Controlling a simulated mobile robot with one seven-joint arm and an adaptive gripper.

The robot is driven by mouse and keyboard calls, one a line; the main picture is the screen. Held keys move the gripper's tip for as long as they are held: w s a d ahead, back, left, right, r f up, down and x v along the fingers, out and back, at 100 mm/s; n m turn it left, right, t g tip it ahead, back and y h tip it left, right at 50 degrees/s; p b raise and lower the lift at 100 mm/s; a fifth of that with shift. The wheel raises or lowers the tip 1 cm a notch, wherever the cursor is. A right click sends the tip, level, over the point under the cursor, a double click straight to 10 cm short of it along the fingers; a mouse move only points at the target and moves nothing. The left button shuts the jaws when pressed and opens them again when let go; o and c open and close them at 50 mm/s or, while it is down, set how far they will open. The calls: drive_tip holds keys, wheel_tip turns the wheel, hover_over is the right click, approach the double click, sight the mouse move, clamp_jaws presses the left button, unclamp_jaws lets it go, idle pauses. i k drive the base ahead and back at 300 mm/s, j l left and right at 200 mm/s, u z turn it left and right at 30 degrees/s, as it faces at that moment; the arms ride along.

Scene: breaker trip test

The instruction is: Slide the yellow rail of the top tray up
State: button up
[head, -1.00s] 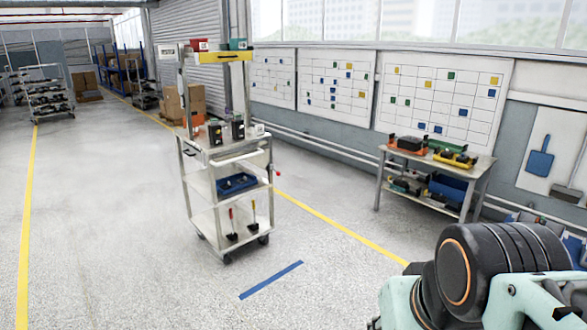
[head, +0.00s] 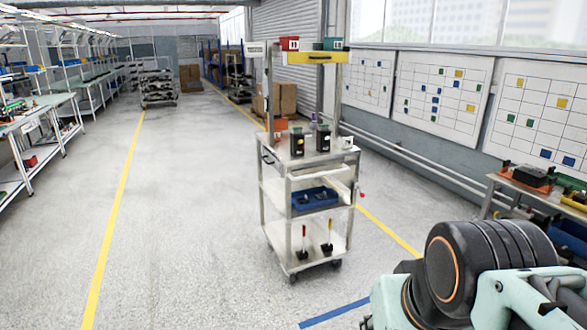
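A white wheeled cart (head: 280,228) stands right of centre in the head view. Its top tray, high on two posts, has a yellow rail (head: 318,58) along its front edge, with a small dark mark near the middle. A red bin (head: 289,43) and a green bin (head: 333,43) sit on that tray. Part of my arm shows at the lower right, well in front of the cart and apart from it. My gripper's fingers are not in view.
Black devices (head: 297,143) stand on the cart's worktop, and a blue bin (head: 314,199) sits on the shelf below. A table (head: 489,196) with devices stands at the right. Workbenches (head: 40,118) line the left. The floor between is clear.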

sight(292, 57)
drive_tip(key=i+u, duration=0.2)
drive_tip(key=i, duration=1)
drive_tip(key=i+l+u, duration=0.2)
drive_tip(key=i, duration=0.25)
drive_tip(key=i+l+u, duration=0.2)
drive_tip(key=i, duration=0.25)
drive_tip(key=l, duration=0.1)
